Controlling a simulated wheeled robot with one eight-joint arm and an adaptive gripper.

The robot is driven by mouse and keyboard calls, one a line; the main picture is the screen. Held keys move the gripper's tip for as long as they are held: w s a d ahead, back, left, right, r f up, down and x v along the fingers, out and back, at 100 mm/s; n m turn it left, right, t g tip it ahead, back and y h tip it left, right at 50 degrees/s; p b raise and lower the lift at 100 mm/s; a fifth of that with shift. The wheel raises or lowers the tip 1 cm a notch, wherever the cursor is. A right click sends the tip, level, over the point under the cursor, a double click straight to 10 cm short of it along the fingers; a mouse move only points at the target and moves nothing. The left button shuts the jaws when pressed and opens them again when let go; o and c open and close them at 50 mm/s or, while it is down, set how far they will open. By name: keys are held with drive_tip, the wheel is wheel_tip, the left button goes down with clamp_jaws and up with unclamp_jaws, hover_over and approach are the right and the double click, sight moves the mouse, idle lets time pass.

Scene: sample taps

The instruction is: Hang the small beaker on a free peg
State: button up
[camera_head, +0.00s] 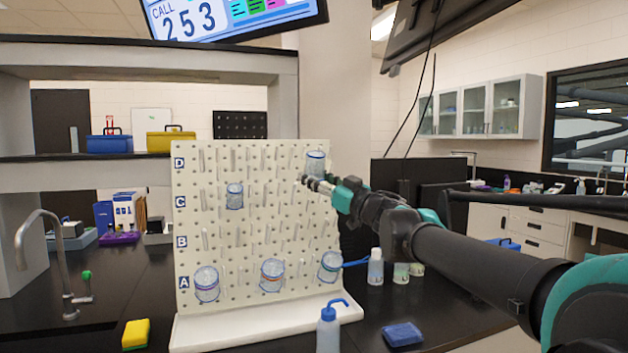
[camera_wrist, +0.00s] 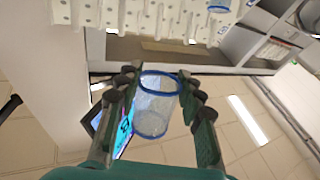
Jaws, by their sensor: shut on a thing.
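The small beaker, clear with a blue rim, sits between my gripper's fingers in the wrist view (camera_wrist: 155,108). In the head view, a clear blue-edged beaker (camera_head: 315,162) stands just above my gripper (camera_head: 318,185) near the board's upper right, and appears to be the held one. My gripper (camera_wrist: 157,95) is shut on the beaker from both sides. The pale pegboard (camera_head: 253,235) has rows of pegs marked A to D. I cannot tell from these views how far the beaker is from the pegs.
Other beakers hang on the board: one in the row C area (camera_head: 234,196), and lower ones at left (camera_head: 207,284), middle (camera_head: 272,275) and right (camera_head: 330,267). Many other pegs are bare. A bottle (camera_head: 328,330) and a blue sponge (camera_head: 402,334) stand near the board's front right.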

wheel_tip(320, 180, up, 3)
hover_over(293, 197)
drive_tip(key=s+d, duration=0.2)
drive_tip(key=s, duration=0.3)
drive_tip(key=shift+w+a+f, duration=0.2)
drive_tip(key=shift+w+f, duration=0.45)
drive_tip(key=shift+f, duration=1.35)
drive_tip(key=shift+w+a+f, duration=0.2)
drive_tip(key=shift+w+f, duration=0.5)
drive_tip(key=shift+f, duration=1.25)
drive_tip(key=shift+w+a+f, duration=0.2)
drive_tip(key=shift+w+f, duration=0.45)
drive_tip(key=shift+f, duration=1.6)
drive_tip(key=shift+c, duration=1.1)
clamp_jaws()
drive_tip(key=o, duration=1.4)
unclamp_jaws()
